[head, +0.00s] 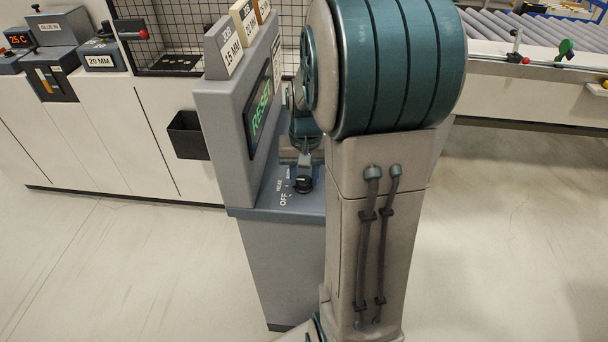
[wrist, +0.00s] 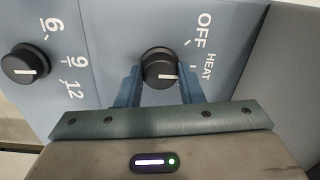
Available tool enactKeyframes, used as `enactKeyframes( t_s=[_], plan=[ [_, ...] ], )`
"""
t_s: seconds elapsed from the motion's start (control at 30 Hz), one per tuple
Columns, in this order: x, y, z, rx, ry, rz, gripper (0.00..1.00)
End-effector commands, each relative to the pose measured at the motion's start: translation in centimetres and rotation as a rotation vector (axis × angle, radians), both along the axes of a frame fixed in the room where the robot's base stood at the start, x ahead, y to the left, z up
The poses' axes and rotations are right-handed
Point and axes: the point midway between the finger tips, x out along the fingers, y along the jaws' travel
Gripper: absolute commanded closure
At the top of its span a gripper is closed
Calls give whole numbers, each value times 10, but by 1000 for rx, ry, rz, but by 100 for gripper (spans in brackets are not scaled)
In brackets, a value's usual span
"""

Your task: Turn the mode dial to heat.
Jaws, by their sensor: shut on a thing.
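The mode dial (wrist: 160,64) is a round black knob with a white pointer line, on a blue-grey panel. The labels OFF (wrist: 204,28) and HEAT (wrist: 209,67) stand to its right in the wrist view. The pointer lies nearly level toward the right, on the HEAT side, close to that label's tick. My gripper (wrist: 160,88) is shut on the dial, one finger on each side. In the head view the dial (head: 303,185) shows on the console ledge, with my gripper (head: 303,170) at it. Part of the panel is hidden under my gripper.
A second black dial (wrist: 25,64) marked 6, 9 and 12 sits left in the wrist view. The console's upright screen (head: 262,103) reads RESET, with labelled blocks (head: 231,50) on top. A roller conveyor (head: 545,35) stands at the back right. The floor around the console is clear.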

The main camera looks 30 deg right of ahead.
Motion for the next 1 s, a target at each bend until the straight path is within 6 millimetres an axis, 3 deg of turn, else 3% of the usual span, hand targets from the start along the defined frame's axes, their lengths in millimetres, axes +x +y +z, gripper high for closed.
enactKeyframes(
  t_s=[0.13, 0.17, 0.23, 0.53, 0.67, 1.0],
  plan=[
    [0, 0, 1, 0, -1, 1, 89],
    [0, 0, 1, 0, -1, 1, 61],
    [0, 0, 1, 0, -1, 1, 44],
    [0, 0, 2, 0, -1, 2, 44],
    [1, 0, 13, -1, -4, 2, 44],
    [0, -2, 86, -3, -6, 4, 44]
  ],
)
